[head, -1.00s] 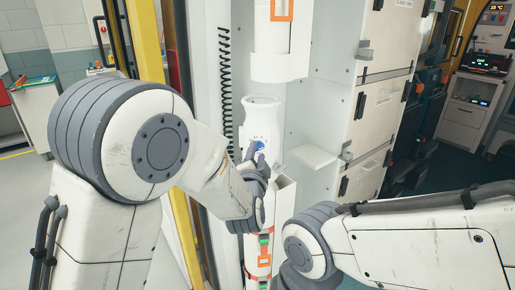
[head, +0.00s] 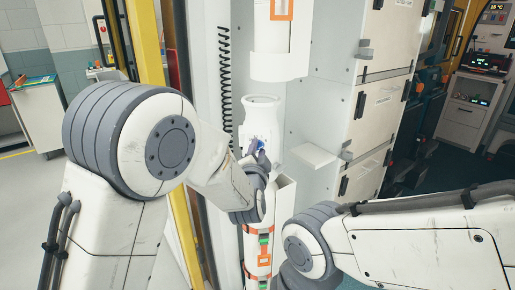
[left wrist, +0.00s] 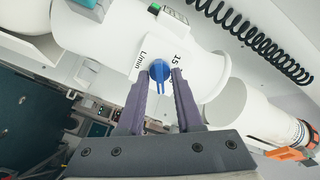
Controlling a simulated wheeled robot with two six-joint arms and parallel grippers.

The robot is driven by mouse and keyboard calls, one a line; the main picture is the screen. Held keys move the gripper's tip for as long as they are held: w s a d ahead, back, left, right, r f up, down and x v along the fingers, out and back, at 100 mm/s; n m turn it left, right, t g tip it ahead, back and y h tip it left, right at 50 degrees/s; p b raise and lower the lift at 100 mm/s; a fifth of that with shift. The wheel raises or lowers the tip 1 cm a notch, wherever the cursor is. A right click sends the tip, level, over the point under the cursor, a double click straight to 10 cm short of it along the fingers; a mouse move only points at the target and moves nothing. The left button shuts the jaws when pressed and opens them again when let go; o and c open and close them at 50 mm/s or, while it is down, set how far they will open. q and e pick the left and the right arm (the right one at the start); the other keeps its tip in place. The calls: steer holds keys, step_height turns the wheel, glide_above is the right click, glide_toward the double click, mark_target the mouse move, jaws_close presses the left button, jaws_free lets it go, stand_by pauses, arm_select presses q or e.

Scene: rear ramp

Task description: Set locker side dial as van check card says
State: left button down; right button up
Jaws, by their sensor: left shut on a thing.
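A white cylinder (head: 262,104) stands upright in the locker, left of the drawers. On its side is a small blue dial (left wrist: 160,70) beside a white label printed "15" and "L/min" (left wrist: 150,56). My left gripper (left wrist: 161,84) is shut on the blue dial, one purple-grey finger on each side of it. In the head view the left gripper (head: 257,153) covers most of the dial. The dial's exact setting cannot be read. I cannot make out a check card. My right arm shows at the lower right, but its gripper is out of view.
A second white cylinder part with an orange frame (head: 281,8) hangs above. A white shelf (head: 313,156) juts out to the right of the dial. A black coiled cord (head: 225,85) hangs at left. White drawers (head: 378,100) stand at right.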

arm_select(q)
steer(key=shift+a+r+n+b, duration=0.1)
steer(key=shift+n+b, duration=2.65)
steer(key=shift+n, duration=1.2)
steer(key=shift+a+r+n+b, duration=0.1)
steer(key=shift+r+n+b, duration=0.05)
steer(key=shift+n+b, duration=3.15)
steer(key=shift+a+r+n+b, duration=0.1)
steer(key=shift+n+b, duration=2.05)
steer(key=shift+n, duration=2.4)
